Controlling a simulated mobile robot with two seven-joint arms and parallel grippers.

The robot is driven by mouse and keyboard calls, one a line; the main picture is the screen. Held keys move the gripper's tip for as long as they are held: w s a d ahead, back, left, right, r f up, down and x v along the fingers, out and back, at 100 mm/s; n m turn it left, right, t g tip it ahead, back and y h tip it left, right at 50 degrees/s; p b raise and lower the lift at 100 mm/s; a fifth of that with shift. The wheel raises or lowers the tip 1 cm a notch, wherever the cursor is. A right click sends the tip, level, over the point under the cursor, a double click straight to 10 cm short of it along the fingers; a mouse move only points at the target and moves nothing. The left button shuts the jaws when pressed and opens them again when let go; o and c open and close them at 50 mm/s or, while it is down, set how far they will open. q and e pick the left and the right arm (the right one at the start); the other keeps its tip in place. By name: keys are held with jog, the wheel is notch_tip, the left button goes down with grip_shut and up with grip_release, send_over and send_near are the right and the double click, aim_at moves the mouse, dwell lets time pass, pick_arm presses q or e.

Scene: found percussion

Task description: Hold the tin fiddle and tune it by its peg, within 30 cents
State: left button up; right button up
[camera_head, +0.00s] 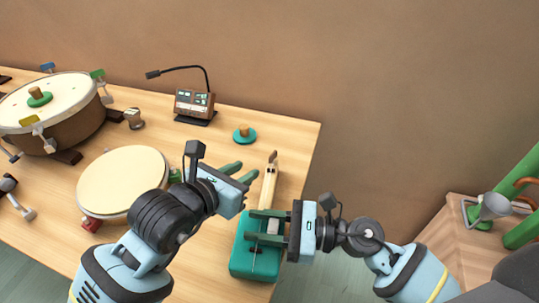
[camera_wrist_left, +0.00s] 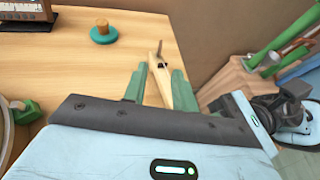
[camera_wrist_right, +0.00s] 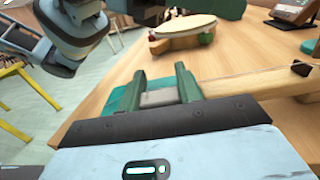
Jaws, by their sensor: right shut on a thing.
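The tin fiddle lies at the table's right edge, with a green tin body (camera_head: 252,262) and a pale wooden neck (camera_head: 268,188) pointing to the back. Its peg (camera_head: 273,156) stands at the neck's far end and shows as a thin upright piece in the left wrist view (camera_wrist_left: 160,48). My right gripper (camera_head: 264,228) is shut on the fiddle at a grey block (camera_wrist_right: 158,98) near the neck's base. My left gripper (camera_head: 244,172) is open beside the neck; in the left wrist view its fingers are apart, with the neck (camera_wrist_left: 159,73) beyond them and the peg farther out.
A microphone box (camera_head: 194,103) with a bent stalk and a green disc with a wooden knob (camera_head: 244,134) stand behind. A round pale drum (camera_head: 122,180) and a larger drum (camera_head: 55,112) are left. A wooden stand (camera_head: 475,235) with a funnel is right, across a gap.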

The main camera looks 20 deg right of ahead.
aim_at(271, 155)
pick_arm(q)
jog(key=x, duration=1.1)
jog(key=shift+d+f, duration=0.2)
jog(key=shift+c, duration=0.2)
grip_shut()
